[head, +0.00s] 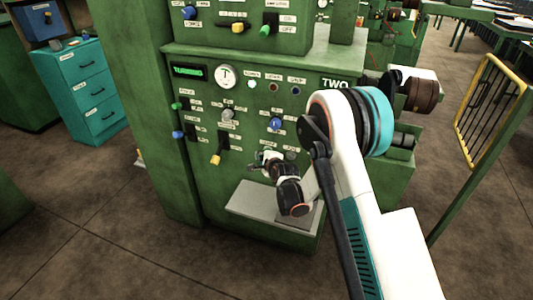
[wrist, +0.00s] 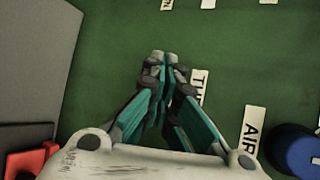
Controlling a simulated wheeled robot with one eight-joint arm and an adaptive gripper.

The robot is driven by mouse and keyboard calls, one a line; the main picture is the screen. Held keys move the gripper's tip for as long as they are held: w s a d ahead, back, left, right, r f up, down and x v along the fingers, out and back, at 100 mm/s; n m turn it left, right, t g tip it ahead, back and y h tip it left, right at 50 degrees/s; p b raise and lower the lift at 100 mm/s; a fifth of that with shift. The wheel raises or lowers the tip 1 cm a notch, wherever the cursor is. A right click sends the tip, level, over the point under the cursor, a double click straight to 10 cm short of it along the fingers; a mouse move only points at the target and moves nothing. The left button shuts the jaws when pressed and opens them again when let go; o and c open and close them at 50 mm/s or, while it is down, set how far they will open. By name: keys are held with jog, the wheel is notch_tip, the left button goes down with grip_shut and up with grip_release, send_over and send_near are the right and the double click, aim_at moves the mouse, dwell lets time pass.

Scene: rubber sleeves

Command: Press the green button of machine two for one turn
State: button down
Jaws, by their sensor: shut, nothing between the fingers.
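Machine two is the green cabinet (head: 300,140) with the "TWO" label (head: 335,84) in the head view. Its lit display (head: 187,71) seems to read "TURNING". My gripper (head: 256,163) is close in front of the lower panel, below a blue knob (head: 276,123) and right of a yellow-tipped lever (head: 217,158). In the wrist view my gripper (wrist: 158,60) has its fingertips together, with nothing between them, against the green panel. A partly covered label (wrist: 198,87) is beside the fingers. I cannot make out the green button; the gripper may hide it. Contact with the panel cannot be told.
An "AIR" label (wrist: 252,130) and a blue knob (wrist: 296,150) are at right in the wrist view; a red part (wrist: 32,160) is at lower left. A grey shelf (head: 250,205) juts out below my gripper. A yellow-edged guard (head: 490,105) stands at right.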

jog(key=shift+s+a, duration=0.1)
jog(key=shift+s, duration=0.3)
jog(key=shift+s+a, duration=0.3)
jog(key=shift+s, duration=0.5)
jog(key=shift+s+a, duration=0.3)
jog(key=shift+s, duration=0.45)
jog(key=shift+s+a, duration=0.3)
jog(key=shift+s, duration=0.5)
jog(key=s+d+r+n+g+h, duration=0.1)
jog(key=s+d+r+n, duration=0.3)
jog(key=s+d+r, duration=0.5)
jog(key=s+d+r+n+g+h, duration=0.1)
jog(key=s+d+r+n, duration=0.35)
jog(key=r, duration=0.95)
jog(key=s+d+n+g, duration=0.1)
jog(key=s+d+n, duration=0.2)
jog(key=s, duration=0.6)
jog(key=s+d+r+n+g+h, duration=0.1)
jog(key=s+d+n, duration=0.2)
jog(key=s, duration=0.7)
jog(key=s+d+n+g+h, duration=0.1)
jog(key=s+d+n, duration=0.2)
jog(key=s, duration=0.6)
jog(key=shift+s+d+r, duration=0.25)
jog(key=shift+d+r, duration=0.15)
jog(key=shift+d, duration=0.5)
